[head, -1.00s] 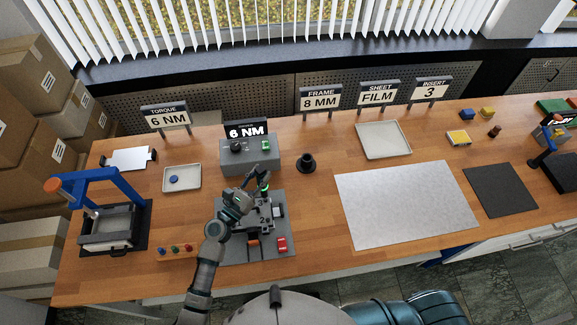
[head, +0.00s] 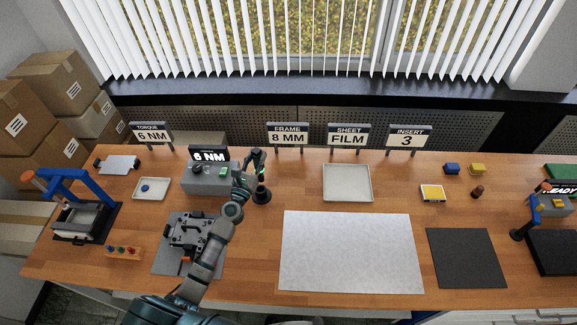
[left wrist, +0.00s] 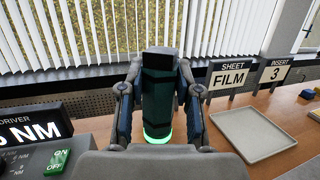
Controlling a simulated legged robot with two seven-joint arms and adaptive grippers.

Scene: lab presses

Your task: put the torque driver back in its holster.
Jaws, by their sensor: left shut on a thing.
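My left gripper (head: 257,161) is shut on the torque driver (head: 262,172), a dark tool with a glowing green ring. In the left wrist view the driver (left wrist: 158,98) stands upright between the two fingers of the gripper (left wrist: 157,85). The holster (head: 261,196), a black round cup on the wooden bench, is right below the driver. The driver's lower end lines up with the holster's mouth; I cannot tell how far it is inside. My right gripper is out of view.
The grey driver controller (head: 215,180) with its 6 NM display (head: 209,154) is just left of the holster. A dark clamp fixture (head: 190,232) lies in front of it. A pale tray (head: 348,183) and a large light mat (head: 352,250) are to the right.

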